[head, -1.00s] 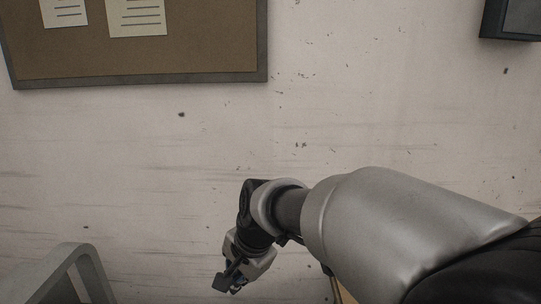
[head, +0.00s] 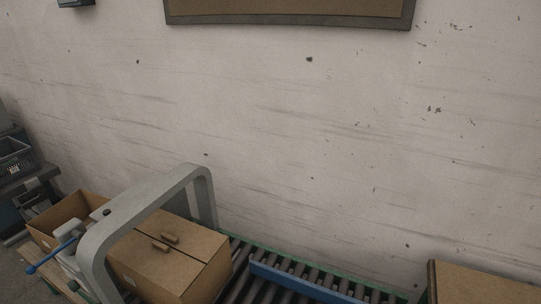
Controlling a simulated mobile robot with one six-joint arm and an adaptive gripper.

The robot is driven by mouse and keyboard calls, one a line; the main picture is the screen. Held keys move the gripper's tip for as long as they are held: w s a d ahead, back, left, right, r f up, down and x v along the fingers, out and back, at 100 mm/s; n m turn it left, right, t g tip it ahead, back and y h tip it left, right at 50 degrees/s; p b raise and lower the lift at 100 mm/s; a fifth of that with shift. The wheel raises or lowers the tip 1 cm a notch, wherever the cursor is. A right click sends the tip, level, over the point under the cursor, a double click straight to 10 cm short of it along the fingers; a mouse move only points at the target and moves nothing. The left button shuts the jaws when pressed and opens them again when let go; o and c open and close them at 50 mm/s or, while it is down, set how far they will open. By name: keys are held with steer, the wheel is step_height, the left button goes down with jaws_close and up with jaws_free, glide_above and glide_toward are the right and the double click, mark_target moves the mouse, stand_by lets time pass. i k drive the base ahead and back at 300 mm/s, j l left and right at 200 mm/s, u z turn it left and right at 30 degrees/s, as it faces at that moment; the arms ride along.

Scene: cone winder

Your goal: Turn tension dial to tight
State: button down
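No tension dial and no cone winder can be made out in the head view. My gripper and arm are outside the view now, so whether the gripper is open or shut does not show.
A grey arched frame (head: 204,185) stands at the lower left over a roller conveyor (head: 238,290). A closed cardboard box (head: 190,283) sits at the arch. An open box (head: 72,212) and a blue-handled lever (head: 50,257) lie left. Another box (head: 480,284) is lower right. The wall is behind.

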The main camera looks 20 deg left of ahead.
mark_target(73, 286)
steer(key=j+u, duration=0.15)
steer(key=u, duration=0.3)
steer(key=j+u, duration=0.15)
steer(key=u, duration=0.25)
steer(key=i+j+u, duration=0.15)
steer(key=j, duration=0.25)
steer(key=j+u, duration=0.1)
steer(key=j, duration=0.3)
steer(key=i+j+u, duration=0.15)
steer(key=j, duration=0.25)
steer(key=i+j+u, duration=0.1)
steer(key=j, duration=0.25)
steer(key=i+j+u, duration=0.15)
steer(key=j, duration=0.2)
steer(key=i+j, duration=0.05)
